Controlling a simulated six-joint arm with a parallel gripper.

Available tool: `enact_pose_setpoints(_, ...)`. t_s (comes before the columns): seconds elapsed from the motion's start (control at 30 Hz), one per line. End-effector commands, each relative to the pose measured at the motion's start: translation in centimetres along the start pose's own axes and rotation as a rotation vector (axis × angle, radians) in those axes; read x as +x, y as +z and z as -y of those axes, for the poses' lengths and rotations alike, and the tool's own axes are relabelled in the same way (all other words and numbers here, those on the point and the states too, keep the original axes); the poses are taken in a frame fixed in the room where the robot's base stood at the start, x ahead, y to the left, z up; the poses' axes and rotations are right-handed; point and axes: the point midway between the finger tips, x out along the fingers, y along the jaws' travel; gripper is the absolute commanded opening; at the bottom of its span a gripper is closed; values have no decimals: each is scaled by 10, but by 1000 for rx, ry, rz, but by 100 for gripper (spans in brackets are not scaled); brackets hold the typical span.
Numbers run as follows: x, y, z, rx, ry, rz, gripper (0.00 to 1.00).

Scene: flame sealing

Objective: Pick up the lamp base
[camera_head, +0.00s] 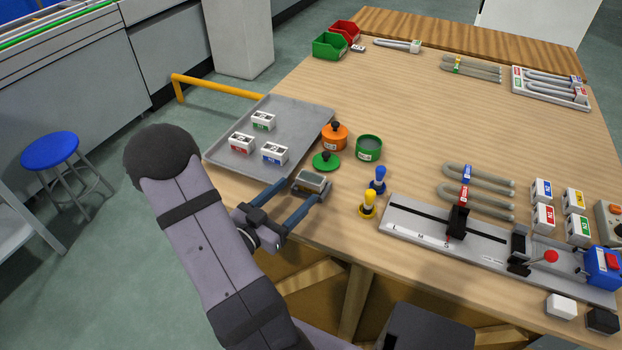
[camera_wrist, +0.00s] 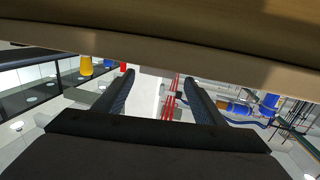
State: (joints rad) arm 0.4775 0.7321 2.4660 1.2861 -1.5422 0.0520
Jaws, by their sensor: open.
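My gripper (camera_head: 304,190) is at the front-left table edge, its two blue fingers spread apart and pointing towards the table. A small grey block with a pale top (camera_head: 311,181) shows between or just beyond the fingertips; I cannot tell if they touch it or if it is the lamp base. Small white blocks with coloured labels also sit about: green (camera_head: 263,121), red (camera_head: 241,142) and blue (camera_head: 274,153) on the grey tray (camera_head: 293,108). In the wrist view the open fingers (camera_wrist: 158,78) show with nothing clearly held between them.
An orange pot (camera_head: 335,137), a green pot (camera_head: 368,148), a green lid (camera_head: 326,161), and yellow (camera_head: 368,204) and blue (camera_head: 377,181) pegs stand near the gripper. A long grey fixture (camera_head: 480,238) lies to the right. The table's middle (camera_head: 420,110) is clear.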

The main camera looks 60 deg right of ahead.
Motion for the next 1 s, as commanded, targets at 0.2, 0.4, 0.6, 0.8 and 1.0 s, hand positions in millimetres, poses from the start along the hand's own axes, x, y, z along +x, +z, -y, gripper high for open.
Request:
enact_pose_setpoints(0.2, 4, 2, -2, 3, 4, 5, 64)
enact_pose_setpoints(0.4, 16, 2, -2, 2, 5, 6, 64)
enact_pose_setpoints(0.6, 20, 3, -1, 2, 3, 6, 64)
enact_pose_setpoints(0.8, 38, 2, -2, 3, 7, 6, 64)
enact_pose_setpoints(1.0, 63, 2, -2, 3, 6, 6, 64)
